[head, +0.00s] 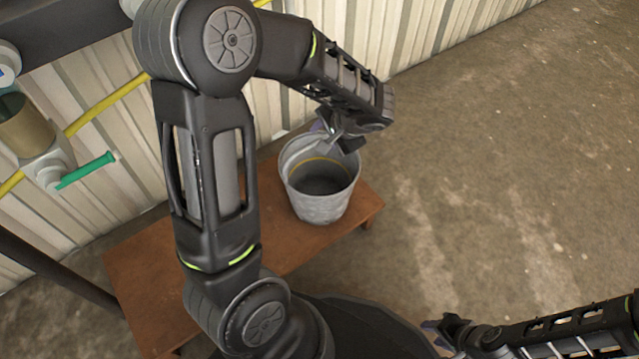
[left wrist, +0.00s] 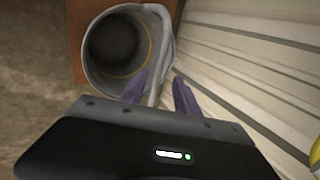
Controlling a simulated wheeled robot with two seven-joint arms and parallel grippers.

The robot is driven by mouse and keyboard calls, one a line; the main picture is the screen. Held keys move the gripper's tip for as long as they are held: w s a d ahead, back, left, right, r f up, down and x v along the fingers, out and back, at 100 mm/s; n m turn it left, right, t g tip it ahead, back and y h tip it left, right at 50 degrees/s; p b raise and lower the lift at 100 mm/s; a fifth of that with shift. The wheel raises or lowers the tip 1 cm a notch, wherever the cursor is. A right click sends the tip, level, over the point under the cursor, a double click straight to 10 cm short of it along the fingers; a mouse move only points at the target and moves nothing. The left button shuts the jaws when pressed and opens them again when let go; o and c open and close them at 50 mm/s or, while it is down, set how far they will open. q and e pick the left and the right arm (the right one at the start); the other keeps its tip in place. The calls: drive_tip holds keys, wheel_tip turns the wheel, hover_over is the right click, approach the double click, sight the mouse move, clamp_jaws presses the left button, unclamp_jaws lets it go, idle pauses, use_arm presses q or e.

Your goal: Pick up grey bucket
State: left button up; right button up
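The grey metal bucket (head: 321,203) stands upright on a low brown wooden bench (head: 150,290) by the wall. It looks empty, with a yellowish line around its inside. In the left wrist view the bucket (left wrist: 97,75) shows its open mouth, and its handle (left wrist: 160,60) runs back between my two purple fingers. My left gripper (head: 338,135) is at the bucket's far rim. In the left wrist view the left gripper (left wrist: 160,93) is open around the handle, with gaps beside it. My right gripper (head: 437,334) is at the lower right, away from the bucket, and looks open and empty.
A ribbed metal wall (head: 400,35) runs close behind the bench. A yellow pipe (head: 105,107) and a valve with a green handle (head: 87,171) are on the left. The concrete floor (head: 500,170) to the right is clear.

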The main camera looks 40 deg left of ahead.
sight(318, 140)
use_arm(q)
drive_tip(key=b+x, duration=0.2)
drive_tip(key=x, duration=0.3)
drive_tip(key=shift+w+d+f, duration=0.1)
drive_tip(key=shift+f, duration=0.15)
idle(0.6)
clamp_jaws()
idle(1.2)
